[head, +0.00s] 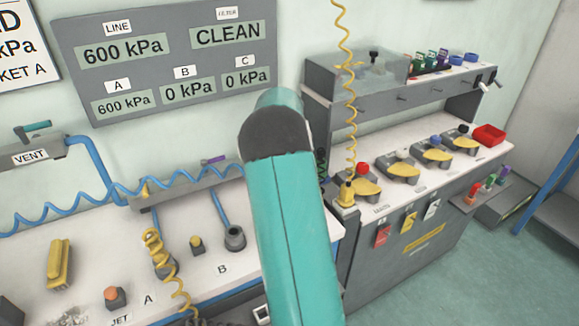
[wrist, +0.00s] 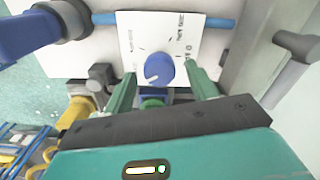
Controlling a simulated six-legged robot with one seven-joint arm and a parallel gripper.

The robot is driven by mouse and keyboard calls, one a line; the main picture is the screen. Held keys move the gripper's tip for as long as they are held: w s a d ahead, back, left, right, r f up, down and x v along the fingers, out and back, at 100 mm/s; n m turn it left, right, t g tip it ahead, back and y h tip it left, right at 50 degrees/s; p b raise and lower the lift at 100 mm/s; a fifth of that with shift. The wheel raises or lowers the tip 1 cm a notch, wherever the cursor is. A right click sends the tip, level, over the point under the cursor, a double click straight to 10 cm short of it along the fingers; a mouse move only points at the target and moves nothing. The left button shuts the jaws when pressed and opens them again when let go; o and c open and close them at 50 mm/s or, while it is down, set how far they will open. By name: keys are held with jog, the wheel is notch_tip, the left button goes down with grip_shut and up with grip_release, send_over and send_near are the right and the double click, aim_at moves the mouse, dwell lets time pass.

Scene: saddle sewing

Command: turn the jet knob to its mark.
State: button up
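A round blue knob (wrist: 158,70) with a pale line on its face sits on a white plate (wrist: 126,48) with dark marks and small print, too small to read surely. I cannot tell whether it is the jet knob. My gripper (wrist: 161,72) is open, one green finger on each side of the knob's near part. I cannot tell whether the fingers touch it. In the head view, my teal arm hides the gripper. There, a JET label (head: 120,319) lies on the bench below an orange-topped fitting (head: 112,295).
A blue pipe (wrist: 105,19) runs behind the white plate. A dark blue fitting (wrist: 45,25) stands at the left in the wrist view. In the head view, a grey readout panel (head: 166,65) is on the wall, and a side bench (head: 470,160) carries several yellow fittings.

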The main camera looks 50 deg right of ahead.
notch_tip(320, 180, up, 14)
dwell(0.6)
jog(key=shift+f, duration=0.15)
dwell(0.3)
